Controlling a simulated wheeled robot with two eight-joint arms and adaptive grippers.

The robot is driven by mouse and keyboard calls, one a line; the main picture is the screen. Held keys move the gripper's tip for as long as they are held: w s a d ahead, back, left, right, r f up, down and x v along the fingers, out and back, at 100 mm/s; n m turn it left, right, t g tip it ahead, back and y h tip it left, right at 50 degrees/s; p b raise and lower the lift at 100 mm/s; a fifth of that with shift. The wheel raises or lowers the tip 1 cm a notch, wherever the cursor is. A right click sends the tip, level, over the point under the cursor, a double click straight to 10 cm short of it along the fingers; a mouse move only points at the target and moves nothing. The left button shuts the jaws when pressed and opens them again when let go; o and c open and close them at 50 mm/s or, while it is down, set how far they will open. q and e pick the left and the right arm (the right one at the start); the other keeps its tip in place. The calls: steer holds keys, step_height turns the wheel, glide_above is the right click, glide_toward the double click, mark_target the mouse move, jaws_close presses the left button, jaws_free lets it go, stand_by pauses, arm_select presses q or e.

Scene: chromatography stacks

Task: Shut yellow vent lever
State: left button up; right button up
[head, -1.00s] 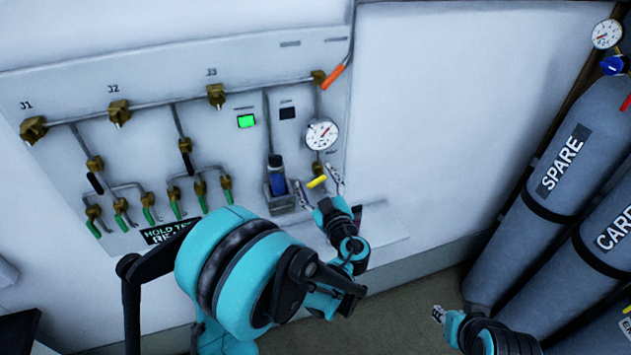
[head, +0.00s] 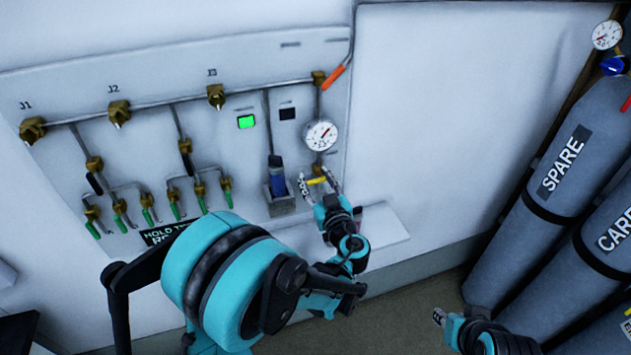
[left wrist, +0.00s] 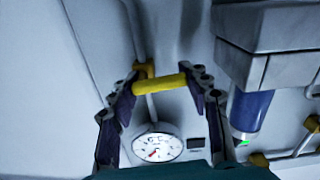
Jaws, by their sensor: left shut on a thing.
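The yellow vent lever (head: 317,181) is on the wall panel, below the round pressure gauge (head: 320,135). It lies roughly crosswise, slightly tilted. My left gripper (head: 319,184) is at the lever, one finger at each end of it. In the left wrist view the lever (left wrist: 160,84) spans the space between the fingers of my left gripper (left wrist: 166,82), which is shut on it end to end. The gauge (left wrist: 157,147) shows there too. My right gripper (head: 439,316) is low at the right, small and away from the panel; its jaws are unclear.
A blue-bodied cylinder in a grey holder (head: 278,190) stands just left of the lever. An orange-handled lever (head: 334,76) is higher up. Green-handled valves (head: 174,203) line the left. A ledge (head: 385,228) runs below. Grey gas cylinders (head: 560,150) stand at right.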

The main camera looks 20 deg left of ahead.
arm_select(q)
steer(key=shift+r+m, duration=0.1)
steer(key=shift+m, duration=0.5)
steer(key=o, duration=1.2)
steer(key=v, duration=1.2)
